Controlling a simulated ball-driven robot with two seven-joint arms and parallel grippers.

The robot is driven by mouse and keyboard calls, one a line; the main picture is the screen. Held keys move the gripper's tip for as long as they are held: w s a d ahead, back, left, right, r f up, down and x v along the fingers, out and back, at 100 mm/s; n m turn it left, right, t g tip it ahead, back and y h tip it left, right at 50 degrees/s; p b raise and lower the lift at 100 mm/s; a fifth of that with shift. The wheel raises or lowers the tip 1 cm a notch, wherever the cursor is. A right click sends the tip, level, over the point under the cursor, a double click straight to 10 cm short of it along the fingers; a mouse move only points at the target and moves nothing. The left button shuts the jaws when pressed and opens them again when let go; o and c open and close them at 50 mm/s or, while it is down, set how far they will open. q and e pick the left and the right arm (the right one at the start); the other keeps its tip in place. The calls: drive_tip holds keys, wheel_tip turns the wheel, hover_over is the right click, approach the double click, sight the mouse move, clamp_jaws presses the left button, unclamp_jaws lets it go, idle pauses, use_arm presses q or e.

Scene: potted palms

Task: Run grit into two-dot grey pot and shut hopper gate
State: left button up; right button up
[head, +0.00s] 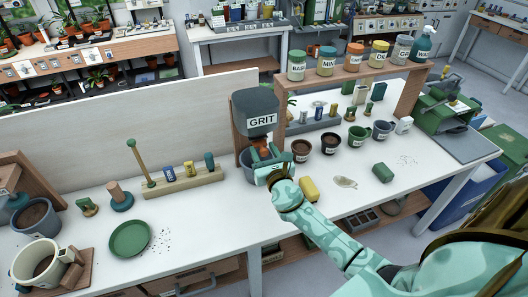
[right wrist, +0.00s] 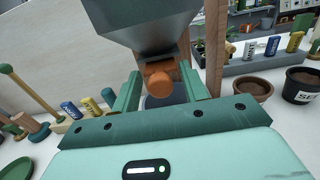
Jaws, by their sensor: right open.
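The grit hopper (head: 257,112) is a dark grey bin labelled GRIT on a wooden stand; its underside shows in the right wrist view (right wrist: 145,30). An orange knob (right wrist: 160,83), apparently the gate's, sits below its mouth. A grey pot (head: 246,157) stands under the hopper, mostly hidden by my gripper; part of its dark rim shows behind the fingers (right wrist: 155,102). Its dots and contents cannot be seen. My right gripper (head: 267,154) is open, its fingers on either side of the orange knob, seemingly not closed on it. My left gripper is out of view.
A yellow block (head: 309,189) lies right of my gripper. Soil-filled pots (head: 301,150) and mugs stand farther right, under a shelf of labelled jars (head: 326,66). A green saucer (head: 129,238) and wooden rack (head: 183,183) are left. The bench front is mostly clear.

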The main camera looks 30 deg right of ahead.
clamp_jaws()
drive_tip(key=shift+s+a, duration=0.15)
drive_tip(key=shift+s, duration=0.4)
drive_tip(key=shift+s+r, duration=0.15)
drive_tip(key=shift+s, duration=0.2)
drive_tip(key=shift+c, duration=0.2)
unclamp_jaws()
drive_tip(key=shift+w, duration=0.1)
drive_tip(key=shift+o, duration=0.2)
drive_tip(key=shift+w, duration=0.15)
drive_tip(key=v, duration=1.6)
drive_tip(key=shift+s, duration=0.3)
